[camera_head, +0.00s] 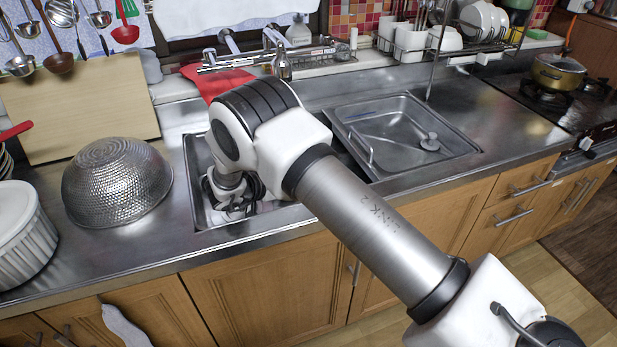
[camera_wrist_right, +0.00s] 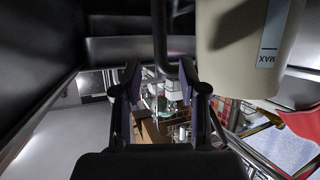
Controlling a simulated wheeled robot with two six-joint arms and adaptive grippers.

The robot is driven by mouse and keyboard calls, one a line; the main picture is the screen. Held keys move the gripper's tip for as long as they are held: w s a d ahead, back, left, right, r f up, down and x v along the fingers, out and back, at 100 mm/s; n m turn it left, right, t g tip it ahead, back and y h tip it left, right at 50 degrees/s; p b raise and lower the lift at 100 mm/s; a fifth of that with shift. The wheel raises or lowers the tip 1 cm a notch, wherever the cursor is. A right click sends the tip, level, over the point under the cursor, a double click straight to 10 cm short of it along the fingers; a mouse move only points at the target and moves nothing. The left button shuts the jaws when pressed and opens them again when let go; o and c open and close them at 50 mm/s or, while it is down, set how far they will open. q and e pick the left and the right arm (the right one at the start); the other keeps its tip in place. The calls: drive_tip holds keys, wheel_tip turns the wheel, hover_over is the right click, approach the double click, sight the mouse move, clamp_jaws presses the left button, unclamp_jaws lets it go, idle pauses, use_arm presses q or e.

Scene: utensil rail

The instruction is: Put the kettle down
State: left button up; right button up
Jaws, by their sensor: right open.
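The kettle is most likely the cream body with a MAX mark (camera_wrist_right: 240,32) at the upper right of the right wrist view, close to my right gripper (camera_wrist_right: 162,98). That gripper's two dark fingers are apart. A dark bar passes near their tips, but I cannot tell whether it is the kettle's handle or touches them. In the head view my right arm reaches down into the left sink basin (camera_head: 194,185); its gripper (camera_head: 236,207) is low in the basin and partly hidden. The kettle cannot be made out there. My left gripper is out of view.
A metal colander (camera_head: 117,183) and white ribbed pot (camera_head: 22,235) stand left of the sink. The faucet (camera_head: 275,50) and a red cloth (camera_head: 215,80) are behind it. A second basin (camera_head: 400,135) is to the right. Bare counter (camera_head: 490,105) lies before the stove.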

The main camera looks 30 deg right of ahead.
drive_tip(key=v, duration=0.6)
